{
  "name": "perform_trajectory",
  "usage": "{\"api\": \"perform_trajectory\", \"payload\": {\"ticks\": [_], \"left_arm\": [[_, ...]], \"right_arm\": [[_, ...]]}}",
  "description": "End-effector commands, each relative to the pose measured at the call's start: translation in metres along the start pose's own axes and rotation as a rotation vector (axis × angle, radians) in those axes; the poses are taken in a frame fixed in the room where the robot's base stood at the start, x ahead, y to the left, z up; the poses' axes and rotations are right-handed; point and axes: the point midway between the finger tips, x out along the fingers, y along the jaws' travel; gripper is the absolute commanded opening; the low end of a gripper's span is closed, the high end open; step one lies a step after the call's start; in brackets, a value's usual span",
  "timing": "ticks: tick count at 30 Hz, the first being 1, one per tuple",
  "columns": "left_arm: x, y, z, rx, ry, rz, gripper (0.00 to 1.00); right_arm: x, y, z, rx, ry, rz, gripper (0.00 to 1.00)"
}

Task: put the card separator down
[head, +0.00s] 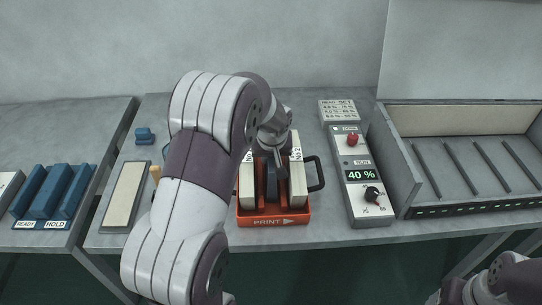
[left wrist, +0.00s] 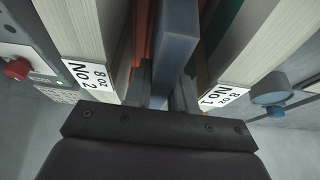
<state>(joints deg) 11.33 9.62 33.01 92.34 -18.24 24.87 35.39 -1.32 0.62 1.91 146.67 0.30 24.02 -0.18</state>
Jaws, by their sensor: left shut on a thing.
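The card separator is a blue-grey slab (head: 271,182) standing upright in the orange PRINT tray (head: 273,220), between the No 1 stack (head: 247,180) and the No 2 stack (head: 297,182). My left gripper (head: 275,158) comes down over it and is shut on it. In the left wrist view the separator (left wrist: 176,45) runs up from between the fingers (left wrist: 165,92), with the No 2 stack (left wrist: 88,40) to the left and the No 1 stack (left wrist: 240,45) to the right. Its lower edge is hidden. My right gripper is out of view; only part of that arm shows at bottom right.
Right of the tray stands a control panel (head: 358,205) reading 40 %, with a red button (head: 352,139) and a black knob (head: 372,194). Further right is an open grey bin (head: 405,185). Blue READY and HOLD blocks (head: 50,190) and a cream pad (head: 124,193) lie left.

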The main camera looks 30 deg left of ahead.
Motion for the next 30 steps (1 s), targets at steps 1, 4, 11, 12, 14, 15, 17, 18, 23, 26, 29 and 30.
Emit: {"api": "perform_trajectory", "payload": {"ticks": [1, 4, 11, 12, 14, 15, 17, 18, 23, 26, 29, 30], "left_arm": [[0.000, 0.000, 0.000, 0.000, 0.001, 0.000, 0.00], [0.004, 0.000, 0.002, 0.000, 0.000, 0.000, 0.00], [0.003, 0.000, 0.001, 0.000, 0.000, 0.000, 0.50], [0.003, 0.000, 0.001, 0.000, 0.000, 0.000, 0.50], [0.003, 0.000, 0.001, 0.000, 0.000, 0.000, 0.50], [0.002, 0.000, 0.001, 0.000, 0.000, 0.000, 0.50], [-0.002, 0.000, -0.001, 0.000, 0.000, 0.000, 0.50], [-0.005, 0.000, -0.001, 0.000, 0.001, 0.000, 0.50], [-0.042, 0.001, -0.002, 0.000, 0.005, 0.002, 0.50], [-0.070, 0.001, -0.002, -0.001, 0.005, 0.002, 0.50], [-0.094, 0.000, -0.001, 0.000, 0.004, 0.002, 0.50], [-0.101, 0.000, -0.001, 0.001, 0.002, 0.001, 0.50]], "right_arm": [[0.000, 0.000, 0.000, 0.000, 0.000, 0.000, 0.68], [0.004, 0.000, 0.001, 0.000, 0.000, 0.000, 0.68], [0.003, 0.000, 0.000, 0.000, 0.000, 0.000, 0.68], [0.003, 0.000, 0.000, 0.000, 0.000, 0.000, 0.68], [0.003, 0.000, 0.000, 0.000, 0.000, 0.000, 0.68], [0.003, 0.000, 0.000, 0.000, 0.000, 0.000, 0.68], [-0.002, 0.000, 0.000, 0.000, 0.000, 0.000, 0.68], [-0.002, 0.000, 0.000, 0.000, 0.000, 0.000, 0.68], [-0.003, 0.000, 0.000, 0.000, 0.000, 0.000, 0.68], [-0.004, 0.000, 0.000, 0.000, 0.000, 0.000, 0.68], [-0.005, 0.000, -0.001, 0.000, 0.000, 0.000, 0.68], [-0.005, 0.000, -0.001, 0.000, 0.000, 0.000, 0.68]]}}
